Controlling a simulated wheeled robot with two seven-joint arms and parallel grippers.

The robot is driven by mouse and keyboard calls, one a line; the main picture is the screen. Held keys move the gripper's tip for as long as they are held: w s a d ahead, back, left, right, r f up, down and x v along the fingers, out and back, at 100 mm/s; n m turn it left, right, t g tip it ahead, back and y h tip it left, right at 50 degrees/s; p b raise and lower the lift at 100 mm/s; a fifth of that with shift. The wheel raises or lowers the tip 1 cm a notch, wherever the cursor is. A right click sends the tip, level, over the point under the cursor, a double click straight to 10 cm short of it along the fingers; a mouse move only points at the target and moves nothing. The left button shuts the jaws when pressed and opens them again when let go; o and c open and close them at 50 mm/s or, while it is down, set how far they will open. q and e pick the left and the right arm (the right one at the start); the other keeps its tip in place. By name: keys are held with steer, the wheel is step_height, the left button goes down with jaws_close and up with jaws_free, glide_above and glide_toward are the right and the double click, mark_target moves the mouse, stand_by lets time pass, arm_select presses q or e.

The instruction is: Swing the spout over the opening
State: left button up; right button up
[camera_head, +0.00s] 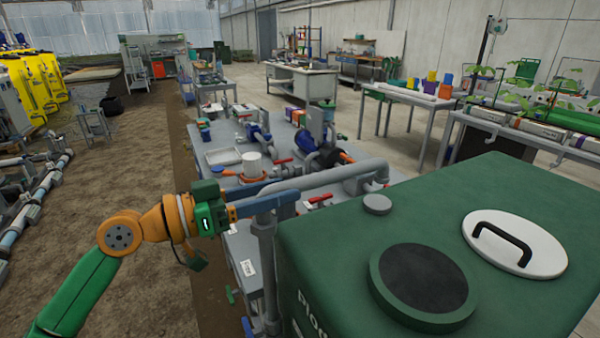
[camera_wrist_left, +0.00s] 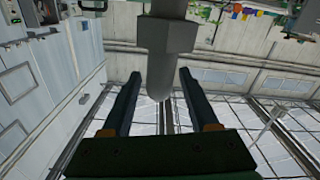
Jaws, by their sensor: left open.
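The spout (camera_head: 330,179) is a grey pipe running right from the top of an upright grey pipe (camera_head: 266,240) and bending at its far end. That end is at the tank's back edge, away from the opening. The opening (camera_head: 424,278) is a dark round hole with a raised green rim in the green tank's top. My left gripper (camera_head: 268,197) is open beside the near end of the spout. In the left wrist view, a grey pipe with a thick collar (camera_wrist_left: 167,34) reaches between the open fingers (camera_wrist_left: 157,95), with gaps beside it. My right gripper is not in view.
The green tank (camera_head: 500,195) fills the lower right. A white lid (camera_head: 514,244) with a black handle and a small grey cap (camera_head: 377,204) are on its top. A grey bench (camera_head: 225,139) with pumps and red-handled valves stands behind. Bare soil (camera_head: 150,300) lies left.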

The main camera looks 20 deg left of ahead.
mark_target(299, 185)
arm_select(q)
steer(key=p+x, duration=0.1)
steer(key=x, duration=0.1)
steer(key=p+x, duration=0.1)
steer(key=shift+w+d+r, duration=0.2)
steer(key=shift+d+r, duration=0.05)
steer(key=shift+d, duration=0.15)
steer(key=shift+w+d+f, duration=0.15)
steer(key=shift+f, duration=0.1)
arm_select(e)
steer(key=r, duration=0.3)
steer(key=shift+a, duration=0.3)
arm_select(q)
steer(key=c, duration=0.4)
jaws_close()
steer(key=shift+a, duration=0.2)
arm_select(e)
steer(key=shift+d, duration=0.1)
